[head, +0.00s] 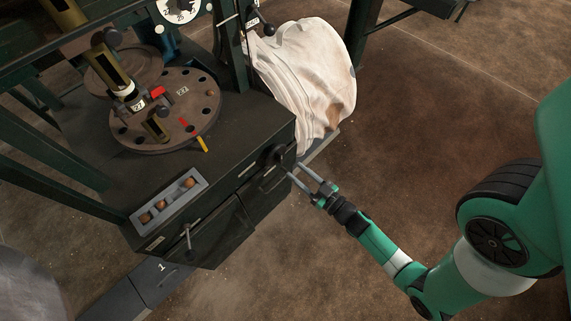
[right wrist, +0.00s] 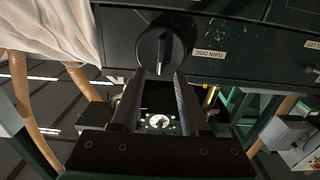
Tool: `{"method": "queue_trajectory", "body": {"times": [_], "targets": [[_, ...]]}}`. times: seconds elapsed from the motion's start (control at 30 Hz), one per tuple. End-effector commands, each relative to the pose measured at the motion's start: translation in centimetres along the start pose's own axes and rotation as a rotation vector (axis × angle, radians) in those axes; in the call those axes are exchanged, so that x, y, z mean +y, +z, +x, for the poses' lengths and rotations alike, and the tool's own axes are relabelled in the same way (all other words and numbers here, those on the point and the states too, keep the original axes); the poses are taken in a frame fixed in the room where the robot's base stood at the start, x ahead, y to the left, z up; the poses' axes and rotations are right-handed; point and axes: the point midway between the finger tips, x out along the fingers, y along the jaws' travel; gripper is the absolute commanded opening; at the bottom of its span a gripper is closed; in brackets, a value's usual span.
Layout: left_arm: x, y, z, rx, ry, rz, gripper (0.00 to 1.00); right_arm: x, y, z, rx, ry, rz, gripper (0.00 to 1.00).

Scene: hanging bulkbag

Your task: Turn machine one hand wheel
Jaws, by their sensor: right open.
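Machine one is a dark green cabinet with a "1" on the grey plate (head: 161,268) at its foot. A round black knob (head: 277,155), likely the hand wheel, sits at the right end of its front. In the right wrist view the knob (right wrist: 153,48) fills the space just ahead of the fingertips, beside a "TURN DISC" label (right wrist: 209,54). My right gripper (head: 297,171) is open and empty, its two fingers pointing at the knob from the front. I cannot tell whether the fingertips touch it. My left gripper is not in view.
A round disc with holes (head: 190,112) lies on the machine top. A small lever (head: 188,236) sticks out of the front at the left. A pale bulk bag (head: 300,75) hangs behind the machine's right end. The floor (head: 400,130) to the right is clear.

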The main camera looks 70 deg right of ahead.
Motion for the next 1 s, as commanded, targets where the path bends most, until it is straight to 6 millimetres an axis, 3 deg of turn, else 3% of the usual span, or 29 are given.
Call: {"method": "queue_trajectory", "body": {"times": [0.1, 0.23, 0.6, 0.63, 0.87, 1.0], "targets": [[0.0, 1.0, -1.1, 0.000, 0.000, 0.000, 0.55, -0.1, 0.3, 2.9, 0.005, -0.004, 0.000, 0.45], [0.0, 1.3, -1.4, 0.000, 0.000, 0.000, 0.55, 0.0, 0.2, 4.9, 0.002, -0.001, -0.001, 0.45], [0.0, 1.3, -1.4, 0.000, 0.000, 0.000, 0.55, 0.0, 0.0, 5.9, -0.001, 0.001, 0.000, 0.45], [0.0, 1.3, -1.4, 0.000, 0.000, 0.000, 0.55, 0.0, 0.0, 5.9, -0.001, 0.001, 0.000, 0.43], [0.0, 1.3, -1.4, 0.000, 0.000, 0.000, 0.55, 0.0, 0.0, 5.9, 0.000, 0.000, 0.000, 0.02], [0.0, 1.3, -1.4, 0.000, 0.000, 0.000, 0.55, 0.0, 0.0, 5.9, 0.000, 0.000, 0.000, 0.00]]}}
